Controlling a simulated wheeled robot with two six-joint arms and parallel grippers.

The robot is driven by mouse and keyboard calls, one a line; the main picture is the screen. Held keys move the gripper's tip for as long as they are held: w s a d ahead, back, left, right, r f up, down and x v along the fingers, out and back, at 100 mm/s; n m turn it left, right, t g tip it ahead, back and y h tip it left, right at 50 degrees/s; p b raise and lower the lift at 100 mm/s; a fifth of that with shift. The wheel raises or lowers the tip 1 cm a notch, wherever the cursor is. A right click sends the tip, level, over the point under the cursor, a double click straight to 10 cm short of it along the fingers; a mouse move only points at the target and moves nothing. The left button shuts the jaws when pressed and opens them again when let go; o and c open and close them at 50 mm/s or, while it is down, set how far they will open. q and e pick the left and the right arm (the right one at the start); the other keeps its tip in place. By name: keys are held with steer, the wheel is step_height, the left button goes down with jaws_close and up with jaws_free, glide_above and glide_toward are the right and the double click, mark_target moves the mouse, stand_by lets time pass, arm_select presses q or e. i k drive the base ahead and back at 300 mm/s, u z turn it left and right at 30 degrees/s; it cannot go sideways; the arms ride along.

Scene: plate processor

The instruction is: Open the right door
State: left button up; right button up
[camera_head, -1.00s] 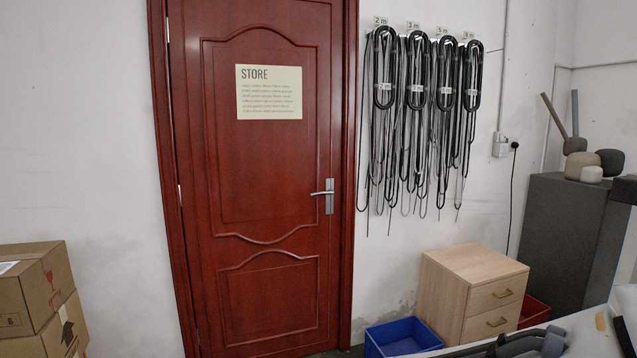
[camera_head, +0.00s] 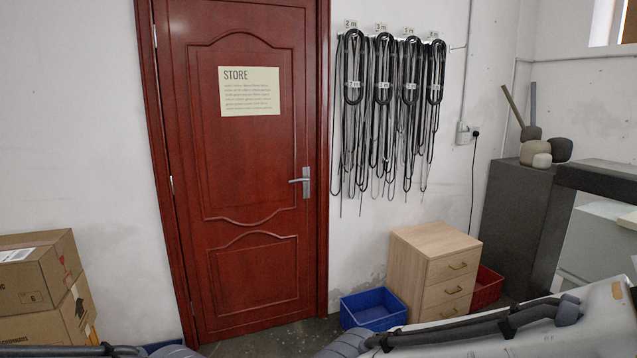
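A dark red wooden door (camera_head: 255,160) stands shut in its frame, left of the middle of the head view. It has a silver lever handle (camera_head: 302,181) on its right edge and a cream "STORE" sign (camera_head: 249,91) on its upper panel. Hinges show on its left edge. Parts of my own arms cross the bottom of the view, well short of the door. Neither of my grippers shows.
Stacked cardboard boxes (camera_head: 38,285) stand at the left. Right of the door are a blue bin (camera_head: 372,312), a wooden drawer cabinet (camera_head: 432,268) and a red bin (camera_head: 486,288). Black cables (camera_head: 390,110) hang on the wall. A strip of floor (camera_head: 315,330) before the door is bare.

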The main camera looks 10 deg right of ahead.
mark_target(238, 78)
steer(key=z, duration=0.55)
steer(key=i, duration=0.8)
steer(key=z, duration=0.65)
steer(key=i, duration=1.65)
steer(key=u, duration=1.15)
steer(key=i, duration=0.65)
steer(key=u, duration=0.45)
